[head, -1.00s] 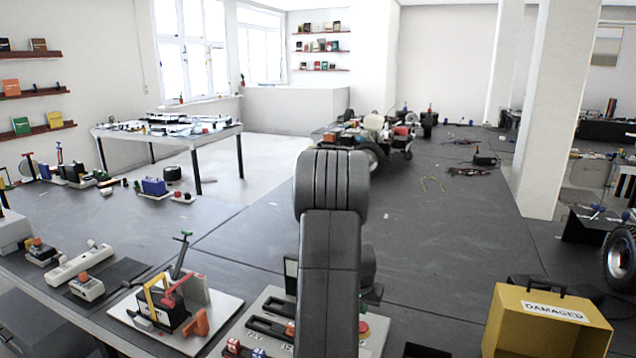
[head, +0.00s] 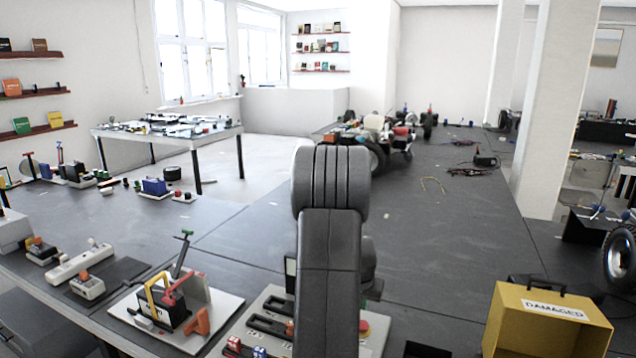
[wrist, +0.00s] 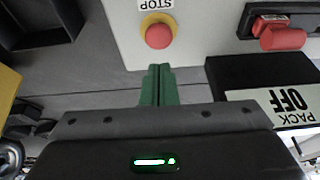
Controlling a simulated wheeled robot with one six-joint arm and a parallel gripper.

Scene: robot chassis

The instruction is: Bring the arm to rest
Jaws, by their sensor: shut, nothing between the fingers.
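My gripper (wrist: 159,72) shows in the wrist view with its green fingers together and nothing between them. A red stop button (wrist: 158,36) on a yellow ring lies just beyond the fingertips, on a light panel (wrist: 205,45). In the wrist view the fingers appear apart from the button, though the depth is hard to judge. In the head view my arm stands folded upright in the middle and hides the gripper. The red button (head: 364,326) shows partly beside the arm, on the panel (head: 272,297).
A yellow "DAMAGED" box (head: 548,322) stands at the lower right. A board with a lever device (head: 172,312) lies left of the panel. In the wrist view a black block labelled "PACK OFF" (wrist: 285,105) is right of the fingers. The dark bench (head: 440,225) beyond is mostly clear.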

